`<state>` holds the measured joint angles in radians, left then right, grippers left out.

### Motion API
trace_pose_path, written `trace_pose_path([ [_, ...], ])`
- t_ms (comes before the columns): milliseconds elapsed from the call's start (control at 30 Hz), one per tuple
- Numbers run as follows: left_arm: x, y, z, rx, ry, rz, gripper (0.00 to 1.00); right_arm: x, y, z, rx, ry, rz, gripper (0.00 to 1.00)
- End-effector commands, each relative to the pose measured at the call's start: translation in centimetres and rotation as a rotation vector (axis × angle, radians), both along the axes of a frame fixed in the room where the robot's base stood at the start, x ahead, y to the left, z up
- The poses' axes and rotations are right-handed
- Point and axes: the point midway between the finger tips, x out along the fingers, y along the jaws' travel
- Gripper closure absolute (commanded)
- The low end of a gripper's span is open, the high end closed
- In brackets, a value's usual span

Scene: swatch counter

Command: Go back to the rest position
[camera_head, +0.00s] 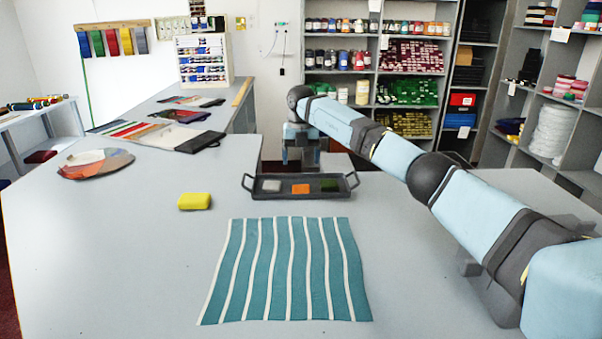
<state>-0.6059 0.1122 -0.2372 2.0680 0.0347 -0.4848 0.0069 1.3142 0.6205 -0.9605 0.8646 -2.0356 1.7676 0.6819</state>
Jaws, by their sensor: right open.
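My right arm reaches in from the right, and my right gripper (301,162) points down at the far edge of the counter, just behind the dark tray (262,195). It is open, and I see nothing between its fingers; the tips are partly hard to make out. The two-handled tray holds a pale grey block (270,185), an orange block (300,188) and a dark green block (329,185) in a row. A yellow block (194,201) lies on the counter left of the tray. A teal and white striped cloth (287,270) lies flat in front. My left gripper is out of view.
The grey counter (110,270) is bare at the front left. A round multicoloured swatch (95,164) and several fabric samples (150,131) lie farther back left. Shelves (380,80) with jars and folded cloth stand behind and at the right. My arm spans the counter's right side.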

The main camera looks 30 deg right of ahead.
Motion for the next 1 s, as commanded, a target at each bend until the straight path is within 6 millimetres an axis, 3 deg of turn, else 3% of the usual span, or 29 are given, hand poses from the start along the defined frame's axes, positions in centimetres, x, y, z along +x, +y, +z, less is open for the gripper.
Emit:
trace_pose_path([
  [200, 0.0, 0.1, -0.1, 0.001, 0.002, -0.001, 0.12, 0.0, 0.0, 1.9, 0.0, 0.0, -0.001, 0.17],
  [767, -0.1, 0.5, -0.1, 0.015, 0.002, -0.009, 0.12, 0.0, 0.0, 2.2, 0.001, 0.001, -0.001, 0.17],
  [867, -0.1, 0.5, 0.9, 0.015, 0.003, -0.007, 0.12, 0.0, 0.0, 3.3, 0.001, -0.001, -0.001, 0.17],
  [1000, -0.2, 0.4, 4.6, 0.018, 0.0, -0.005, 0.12, 0.0, 0.0, 7.5, 0.001, -0.001, -0.001, 0.17],
])
